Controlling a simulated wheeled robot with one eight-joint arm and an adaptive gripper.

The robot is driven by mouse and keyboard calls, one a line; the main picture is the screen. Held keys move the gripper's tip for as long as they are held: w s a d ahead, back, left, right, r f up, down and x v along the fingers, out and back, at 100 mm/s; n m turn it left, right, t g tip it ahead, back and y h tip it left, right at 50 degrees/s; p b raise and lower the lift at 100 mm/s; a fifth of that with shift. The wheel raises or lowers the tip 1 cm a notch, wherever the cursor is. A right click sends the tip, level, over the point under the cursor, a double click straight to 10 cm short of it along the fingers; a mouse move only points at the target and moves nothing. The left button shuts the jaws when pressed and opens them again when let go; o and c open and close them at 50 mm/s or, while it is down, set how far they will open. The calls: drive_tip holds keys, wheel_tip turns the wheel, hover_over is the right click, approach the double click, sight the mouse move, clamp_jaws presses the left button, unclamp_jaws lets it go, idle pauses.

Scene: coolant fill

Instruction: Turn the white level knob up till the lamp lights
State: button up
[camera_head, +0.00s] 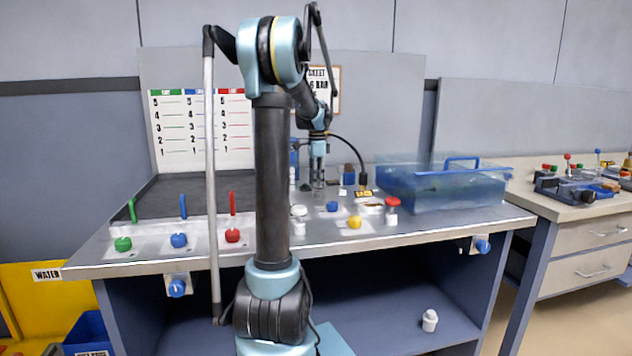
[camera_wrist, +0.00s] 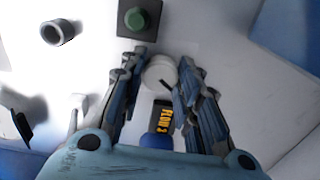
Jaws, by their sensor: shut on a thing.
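The white round knob (camera_wrist: 160,73) is between my gripper's fingertips (camera_wrist: 160,76) in the wrist view, with a dark pointer mark on its lower right side. My gripper is shut on it. In the head view my gripper (camera_head: 318,182) points straight down at the back of the bench top, and I cannot make out the knob there. A dark square block with a green round top (camera_wrist: 137,19) sits just beyond the knob in the wrist view. It may be the lamp; it looks dull green, not bright.
A black label with yellow lettering (camera_wrist: 162,117) and a blue round part (camera_wrist: 157,140) lie below the knob. A grey cup-like part (camera_wrist: 57,32) stands to the left. On the bench, a blue clear tank (camera_head: 440,188) stands right of my gripper; yellow (camera_head: 354,222) and red (camera_head: 232,236) knobs are nearer the front.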

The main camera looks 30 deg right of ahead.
drive_tip(key=shift+w, duration=0.1)
drive_tip(key=o, duration=1.1)
drive_tip(key=shift+r, duration=0.15)
wheel_tip(320, 180, up, 12)
drive_tip(key=shift+f, duration=0.15)
